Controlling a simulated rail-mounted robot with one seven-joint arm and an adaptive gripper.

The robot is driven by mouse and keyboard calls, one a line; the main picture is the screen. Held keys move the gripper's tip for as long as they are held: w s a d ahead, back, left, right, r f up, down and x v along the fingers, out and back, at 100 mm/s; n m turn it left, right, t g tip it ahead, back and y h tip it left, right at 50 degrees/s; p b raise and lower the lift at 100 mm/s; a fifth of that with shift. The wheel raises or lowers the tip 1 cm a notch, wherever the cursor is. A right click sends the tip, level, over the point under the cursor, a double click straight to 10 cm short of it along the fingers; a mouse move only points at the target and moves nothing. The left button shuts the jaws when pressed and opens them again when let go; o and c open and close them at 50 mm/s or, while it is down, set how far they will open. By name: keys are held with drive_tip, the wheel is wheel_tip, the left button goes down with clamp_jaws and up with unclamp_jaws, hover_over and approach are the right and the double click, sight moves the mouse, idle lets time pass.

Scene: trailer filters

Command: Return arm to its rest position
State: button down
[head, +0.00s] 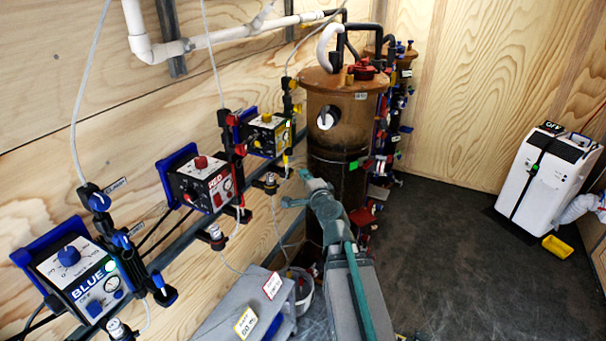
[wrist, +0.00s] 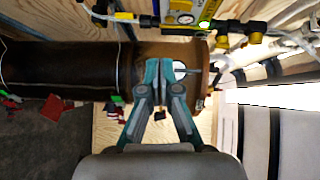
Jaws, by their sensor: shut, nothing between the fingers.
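My gripper (head: 306,186) is at the end of my raised arm, in front of the brown cylindrical tank (head: 333,112) in the head view. In the wrist view my gripper (wrist: 158,75) has its two teal fingertips close together, with nothing held between them. The tank (wrist: 85,68) lies across the wrist picture behind the fingers. Its round white dial (wrist: 180,70) is partly hidden by the fingertips. I cannot tell the exact gap between the fingers and the tank.
Blue (head: 82,277), red (head: 204,184) and yellow (head: 267,135) control boxes line the wooden wall at left. A white machine (head: 545,180) stands at right. The dark floor between is mostly clear.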

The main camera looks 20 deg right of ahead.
idle(0.4)
drive_tip(key=s+a+f+n+g+y, duration=0.2)
drive_tip(key=s+a+f+n+g, duration=0.2)
drive_tip(key=f, duration=0.7)
drive_tip(key=s+a+f+n+g+y, duration=0.1)
drive_tip(key=s+a+f+n+g, duration=0.35)
drive_tip(key=f, duration=0.65)
drive_tip(key=s+a+f+n+g+y, duration=0.2)
drive_tip(key=s+a+f+n+g, duration=0.25)
drive_tip(key=f, duration=0.65)
drive_tip(key=s+a+f+n+g+h, duration=0.1)
drive_tip(key=s+f+g, duration=0.2)
drive_tip(key=s+f, duration=0.4)
drive_tip(key=s+a+f+n+g+h, duration=0.1)
drive_tip(key=s+f+g, duration=0.3)
drive_tip(key=s, duration=1.4)
drive_tip(key=s+a+f+n+g+h, duration=0.1)
drive_tip(key=s+a+f+n+g, duration=0.1)
drive_tip(key=s+f, duration=0.9)
drive_tip(key=shift+s+a+f+n+g, duration=0.25)
drive_tip(key=shift+s+n+g, duration=0.45)
drive_tip(key=shift+g, duration=0.4)
